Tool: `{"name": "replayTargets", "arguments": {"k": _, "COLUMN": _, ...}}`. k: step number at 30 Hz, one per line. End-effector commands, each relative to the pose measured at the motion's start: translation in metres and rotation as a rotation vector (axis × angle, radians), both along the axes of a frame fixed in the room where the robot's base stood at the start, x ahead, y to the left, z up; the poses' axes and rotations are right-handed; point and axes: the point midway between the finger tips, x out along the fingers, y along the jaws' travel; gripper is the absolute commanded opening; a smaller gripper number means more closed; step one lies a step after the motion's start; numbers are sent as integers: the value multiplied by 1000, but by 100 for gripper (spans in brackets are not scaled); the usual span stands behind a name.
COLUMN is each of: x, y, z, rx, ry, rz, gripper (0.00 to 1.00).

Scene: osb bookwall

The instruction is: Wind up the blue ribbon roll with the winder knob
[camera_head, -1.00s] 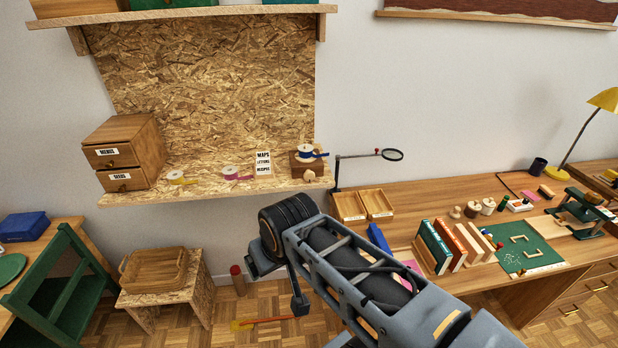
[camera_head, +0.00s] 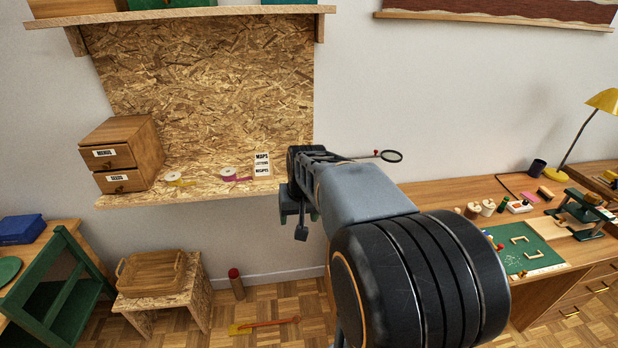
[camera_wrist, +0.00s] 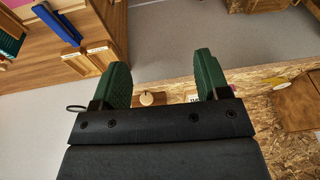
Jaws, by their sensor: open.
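The blue ribbon roll and its wooden winder block are hidden behind my arm in the head view. In the wrist view a round pale wooden knob (camera_wrist: 146,98) shows low between my fingers, with part of the winder block behind it. The blue ribbon itself cannot be made out there. My gripper (camera_wrist: 162,72) has its two green fingers spread apart with nothing held between them. The knob appears beyond the gripper body, and I see no contact. In the head view my arm's end is at the right end of the OSB shelf (camera_head: 150,199).
A yellow ribbon roll (camera_head: 176,177), a pink ribbon roll (camera_head: 229,174) and a lettered card (camera_head: 262,165) stand on the shelf. A drawer box (camera_head: 125,155) is at its left. A magnifier (camera_head: 391,156) shows beyond my arm. A desk fills the right.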

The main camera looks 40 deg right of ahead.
Motion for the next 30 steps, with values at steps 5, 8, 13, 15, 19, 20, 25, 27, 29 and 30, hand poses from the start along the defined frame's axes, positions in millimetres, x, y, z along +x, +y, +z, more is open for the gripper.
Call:
{"name": "replayTargets", "arguments": {"k": 5, "x": 64, "y": -95, "z": -9, "rx": 73, "ry": -19, "rz": -143, "gripper": 69}}
{"name": "replayTargets", "arguments": {"k": 8, "x": 90, "y": -139, "z": -10, "rx": 100, "ry": -57, "rz": -182, "gripper": 69}}
{"name": "replayTargets", "arguments": {"k": 13, "x": 123, "y": -180, "z": 6, "rx": 117, "ry": -137, "rz": -178, "gripper": 69}}
{"name": "replayTargets", "arguments": {"k": 15, "x": 133, "y": -184, "z": 19, "rx": 115, "ry": -170, "rz": -157, "gripper": 69}}
{"name": "replayTargets", "arguments": {"k": 19, "x": 143, "y": -184, "z": 44, "rx": 103, "ry": -223, "rz": -120, "gripper": 69}}
{"name": "replayTargets", "arguments": {"k": 20, "x": 145, "y": -184, "z": 47, "rx": 104, "ry": -227, "rz": -111, "gripper": 69}}
{"name": "replayTargets", "arguments": {"k": 25, "x": 151, "y": -180, "z": 32, "rx": 109, "ry": -220, "rz": -81, "gripper": 69}}
{"name": "replayTargets", "arguments": {"k": 27, "x": 156, "y": -179, "z": 21, "rx": 108, "ry": -220, "rz": -83, "gripper": 69}}
{"name": "replayTargets", "arguments": {"k": 29, "x": 162, "y": -179, "z": 11, "rx": 109, "ry": -219, "rz": -84, "gripper": 69}}
{"name": "replayTargets", "arguments": {"k": 30, "x": 165, "y": -178, "z": 4, "rx": 109, "ry": -218, "rz": -83, "gripper": 69}}
